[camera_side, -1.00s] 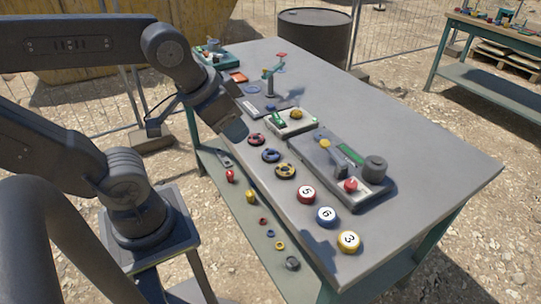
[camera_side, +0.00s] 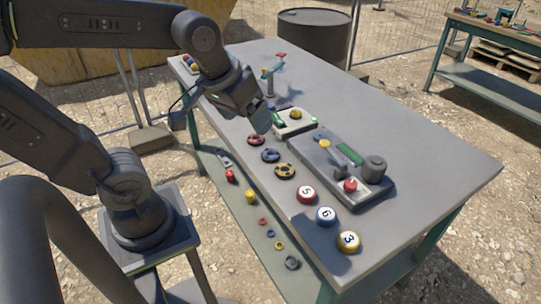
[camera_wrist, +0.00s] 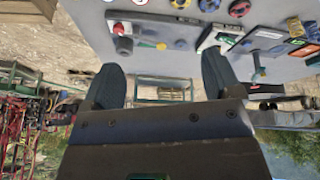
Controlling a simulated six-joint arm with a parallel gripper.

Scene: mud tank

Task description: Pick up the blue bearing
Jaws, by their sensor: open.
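A blue ring-shaped part (camera_side: 270,155), which looks like the blue bearing, lies flat on the table between a red ring (camera_side: 256,139) and a yellow ring (camera_side: 285,171). In the wrist view, the blue ring (camera_wrist: 209,5) is at the top edge, partly cut off. A smaller blue ring (camera_side: 270,233) lies on the lower shelf. My gripper (camera_side: 264,122) is above the table, beyond the red ring and apart from the blue one. In the wrist view, my gripper (camera_wrist: 160,65) has its two fingers wide apart with nothing between them.
A grey control box (camera_side: 345,172) with a red button and a smaller box (camera_side: 295,121) stand right of the rings. A small stand (camera_side: 268,82) is behind my gripper. The table's right side is clear.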

